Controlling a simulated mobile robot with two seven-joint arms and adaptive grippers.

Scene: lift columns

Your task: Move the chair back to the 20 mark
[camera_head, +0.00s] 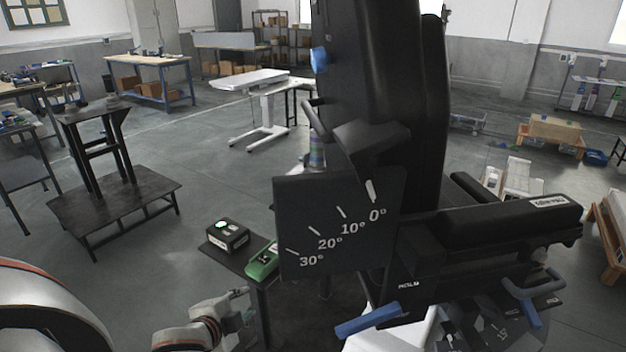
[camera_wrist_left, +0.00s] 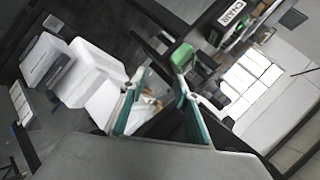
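The black chair's backrest (camera_head: 385,90) stands nearly upright in the head view. A dark dial plate (camera_head: 340,250) at its side carries white marks for 0°, 10°, 20° and 30°. A thicker white bar (camera_head: 371,190) lies at the 0° mark; I cannot tell if it is a pointer or a tick. A blue-ended lever (camera_head: 368,320) sits below the dial. My left gripper (camera_head: 240,308) is low, left of the dial and apart from the lever. In the left wrist view its teal fingers (camera_wrist_left: 160,85) are spread, with nothing clearly held. My right gripper is out of view.
A small dark stand (camera_head: 230,262) with a black box (camera_head: 227,235) and a green device (camera_head: 262,263) is close behind my left gripper. The chair's armrest (camera_head: 500,225) reaches right. A dark bench (camera_head: 115,205) stands left, with open floor between.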

